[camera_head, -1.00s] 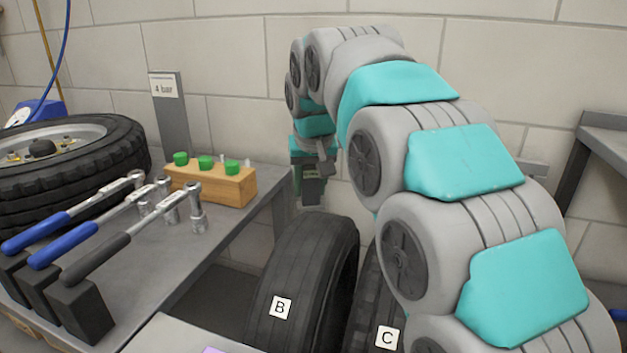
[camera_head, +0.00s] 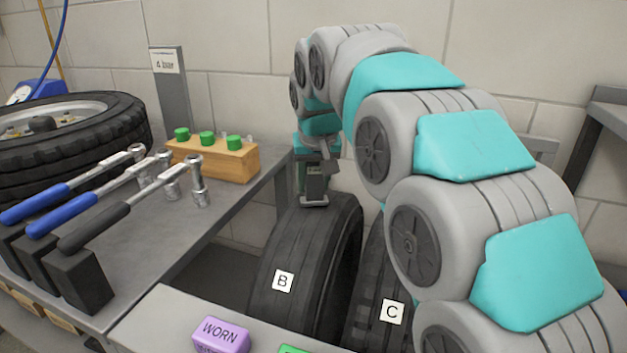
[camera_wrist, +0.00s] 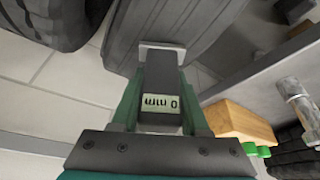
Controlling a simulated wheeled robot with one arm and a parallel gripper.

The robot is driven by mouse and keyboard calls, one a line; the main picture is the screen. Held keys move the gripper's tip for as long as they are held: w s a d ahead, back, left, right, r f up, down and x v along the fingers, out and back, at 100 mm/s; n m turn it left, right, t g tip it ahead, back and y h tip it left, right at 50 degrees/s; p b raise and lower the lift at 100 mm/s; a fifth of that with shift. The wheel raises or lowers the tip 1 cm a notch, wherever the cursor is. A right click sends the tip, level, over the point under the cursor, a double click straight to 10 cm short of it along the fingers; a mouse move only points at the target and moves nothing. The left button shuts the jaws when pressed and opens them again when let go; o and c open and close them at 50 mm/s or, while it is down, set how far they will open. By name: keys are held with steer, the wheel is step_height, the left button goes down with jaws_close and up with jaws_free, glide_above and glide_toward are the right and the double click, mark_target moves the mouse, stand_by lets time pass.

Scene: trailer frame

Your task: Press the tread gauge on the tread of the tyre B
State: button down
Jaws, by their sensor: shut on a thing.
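The tyre B (camera_head: 300,255) stands upright on its tread, with a white label B on its near side; it also shows in the wrist view (camera_wrist: 185,22). My gripper (camera_head: 318,165) is above the top of this tyre. In the wrist view my gripper (camera_wrist: 160,110) is shut on the tread gauge (camera_wrist: 160,75), a dark block with a display that shows 0 mm upside down. The gauge's pale foot is at the tyre's tread in both views. I cannot tell whether it is pressed in or only resting there.
The tyre C (camera_head: 385,300) stands close to the right, partly behind my arm. A grey bench (camera_head: 225,215) at left holds several wrenches, a wooden block (camera_head: 225,163) with green caps and a lying wheel (camera_head: 70,140). A purple WORN block (camera_head: 221,336) is on the front surface.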

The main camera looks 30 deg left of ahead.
steer(key=shift+f+b, duration=0.3)
steer(key=shift+f, duration=0.35)
stand_by(1.4)
steer(key=shift+r+p, duration=1.8)
steer(key=shift+r, duration=1.3)
